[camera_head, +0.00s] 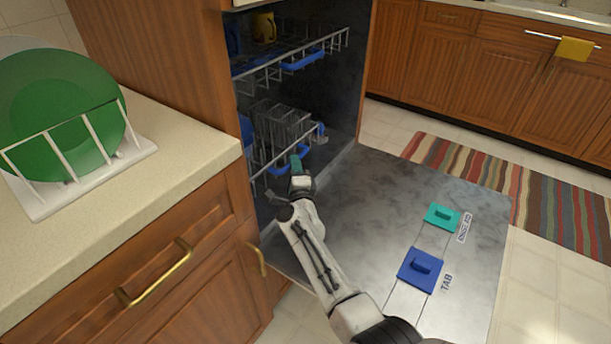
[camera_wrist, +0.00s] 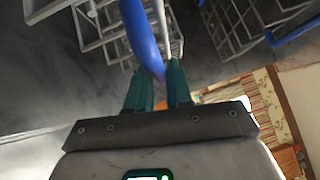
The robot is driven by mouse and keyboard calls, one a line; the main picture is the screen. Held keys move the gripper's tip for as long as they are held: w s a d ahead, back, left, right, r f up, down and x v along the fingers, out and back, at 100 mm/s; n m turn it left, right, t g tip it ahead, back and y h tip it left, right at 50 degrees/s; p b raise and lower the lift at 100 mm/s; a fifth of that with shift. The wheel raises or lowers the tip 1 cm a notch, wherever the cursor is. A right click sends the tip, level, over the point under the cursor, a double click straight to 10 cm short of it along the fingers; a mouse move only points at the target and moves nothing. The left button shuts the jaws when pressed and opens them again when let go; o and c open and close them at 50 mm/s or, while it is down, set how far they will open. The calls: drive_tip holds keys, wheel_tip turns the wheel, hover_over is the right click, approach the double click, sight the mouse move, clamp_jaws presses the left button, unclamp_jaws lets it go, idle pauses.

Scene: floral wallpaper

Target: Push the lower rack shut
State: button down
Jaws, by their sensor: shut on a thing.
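The lower rack (camera_head: 262,171) is a light wire rack with blue trim, low inside the open dishwasher; a wire basket (camera_head: 285,122) stands in it. Its front edge is near the door opening. My gripper (camera_head: 296,162) is at that front edge. In the wrist view, a curved blue handle (camera_wrist: 140,38) runs down between the teal fingers of my gripper (camera_wrist: 158,78), which are shut on it. The exact contact is partly hidden by the fingers.
The upper rack (camera_head: 291,58) holds a yellow mug (camera_head: 264,27). A counter (camera_head: 190,150) with green plates (camera_head: 60,105) stands at left. A striped rug (camera_head: 560,205) lies at right.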

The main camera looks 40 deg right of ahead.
drive_tip(key=shift+w+a+f, duration=0.15)
drive_tip(key=shift+w+a, duration=0.1)
drive_tip(key=shift+w, duration=0.35)
drive_tip(key=shift+w+a+b, duration=0.15)
drive_tip(key=shift+w+b, duration=0.05)
drive_tip(key=shift+b, duration=0.1)
drive_tip(key=shift+r, duration=0.2)
drive_tip(key=c, duration=1.1)
unclamp_jaws()
drive_tip(key=shift+w+f, duration=0.1)
drive_tip(key=shift+w, duration=0.05)
drive_tip(key=p+v, duration=0.4)
drive_tip(key=v, duration=0.7)
drive_tip(key=shift+p, duration=0.3)
